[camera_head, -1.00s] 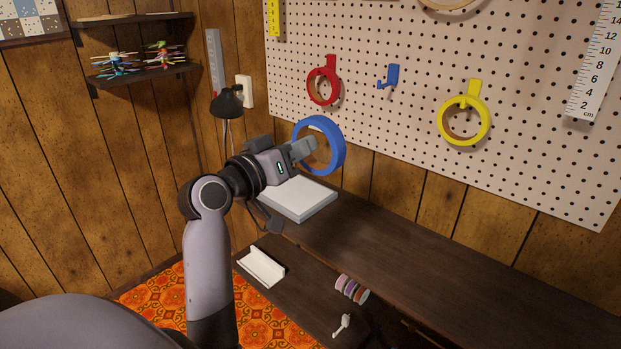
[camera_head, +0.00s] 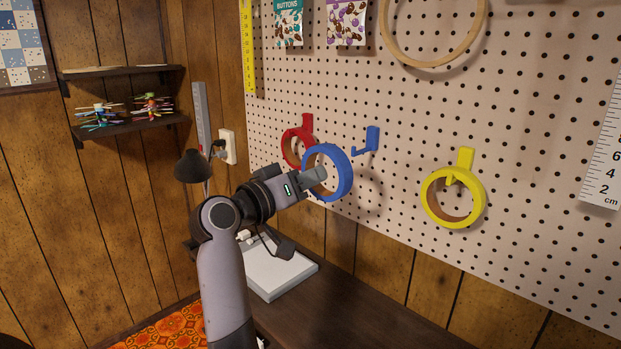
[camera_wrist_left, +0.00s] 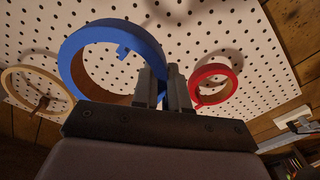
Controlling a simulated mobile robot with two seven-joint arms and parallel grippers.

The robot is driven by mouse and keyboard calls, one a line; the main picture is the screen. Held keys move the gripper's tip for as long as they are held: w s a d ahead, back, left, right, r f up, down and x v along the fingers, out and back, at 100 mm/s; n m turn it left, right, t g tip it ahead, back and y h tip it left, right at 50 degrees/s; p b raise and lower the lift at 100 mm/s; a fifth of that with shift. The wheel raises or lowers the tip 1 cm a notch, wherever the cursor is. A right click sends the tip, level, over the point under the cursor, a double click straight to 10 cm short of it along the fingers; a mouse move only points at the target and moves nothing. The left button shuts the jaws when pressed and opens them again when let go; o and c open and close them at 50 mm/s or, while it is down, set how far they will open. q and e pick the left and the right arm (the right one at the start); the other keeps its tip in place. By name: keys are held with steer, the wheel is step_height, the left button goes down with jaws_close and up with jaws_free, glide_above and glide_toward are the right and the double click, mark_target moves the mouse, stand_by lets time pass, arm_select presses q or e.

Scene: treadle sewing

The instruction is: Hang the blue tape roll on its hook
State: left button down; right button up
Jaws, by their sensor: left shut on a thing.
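The blue tape roll (camera_head: 346,174) is held in the air in front of the pegboard. My left gripper (camera_head: 316,178) is shut on its rim; in the left wrist view the fingers (camera_wrist_left: 164,88) pinch one side of the roll (camera_wrist_left: 102,32). The blue hook (camera_head: 372,140) is on the pegboard, empty, just right of and slightly above the roll in the head view. In the left wrist view the hook (camera_wrist_left: 123,51) shows through the roll's opening. The roll is apart from the hook. My right gripper is not in view.
A red roll (camera_head: 306,127) hangs left of the blue hook, partly behind the blue roll. A yellow roll (camera_head: 473,213) hangs to the right. A wooden hoop (camera_head: 432,64) is above. A lamp (camera_head: 193,166) stands left of my arm. The board around the blue hook is clear.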

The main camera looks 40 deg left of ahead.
arm_select(q)
steer(key=shift+w, duration=0.15)
stand_by(0.4)
steer(key=shift+w+d+f, duration=0.1)
steer(key=shift+w+d, duration=0.1)
steer(key=shift+w, duration=2.25)
steer(key=shift+w+d+f, duration=0.1)
steer(key=shift+w+d, duration=0.1)
steer(key=shift+w, duration=2.2)
steer(key=shift+f+b, duration=0.35)
steer(key=shift+f, duration=0.45)
steer(key=c, duration=1.1)
jaws_free()
